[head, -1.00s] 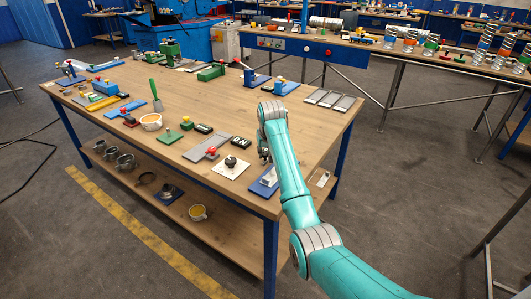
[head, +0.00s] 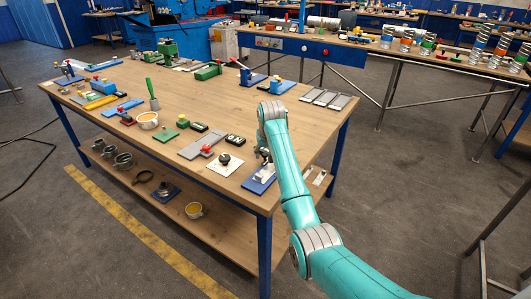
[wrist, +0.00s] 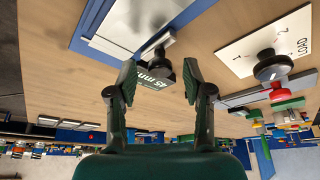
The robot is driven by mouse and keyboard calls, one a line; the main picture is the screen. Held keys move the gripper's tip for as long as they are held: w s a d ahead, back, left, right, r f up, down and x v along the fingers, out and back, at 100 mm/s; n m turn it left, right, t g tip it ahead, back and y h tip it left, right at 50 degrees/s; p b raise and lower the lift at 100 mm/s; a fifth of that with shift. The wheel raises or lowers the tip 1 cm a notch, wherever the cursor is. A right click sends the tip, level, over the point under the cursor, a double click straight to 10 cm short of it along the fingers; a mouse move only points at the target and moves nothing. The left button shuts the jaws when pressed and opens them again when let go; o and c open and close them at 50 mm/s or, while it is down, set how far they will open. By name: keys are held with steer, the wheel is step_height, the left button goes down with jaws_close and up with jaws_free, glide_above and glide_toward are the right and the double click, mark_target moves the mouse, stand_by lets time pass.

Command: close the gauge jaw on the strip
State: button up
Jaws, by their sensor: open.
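The gauge has a blue base plate (head: 256,187) at the near right corner of the wooden table. In the wrist view its blue plate (wrist: 92,22) carries a pale block (wrist: 140,22). A dark knob-like part (wrist: 156,62) sits at the block's edge beside a dark "45 mm" label (wrist: 154,80). My gripper (wrist: 155,82) is open, with one finger on each side of the knob and label in the picture. Contact cannot be told. In the head view my gripper (head: 265,157) is over the gauge and partly hides it. I cannot clearly make out the strip.
A white plate with a black knob (head: 225,161) lies left of the gauge; its LOAD dial (wrist: 272,66) shows in the wrist view. A grey plate with a red knob (head: 205,149) lies beyond. Bare wood lies between.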

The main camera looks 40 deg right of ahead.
steer(key=v, duration=1.2)
stand_by(0.6)
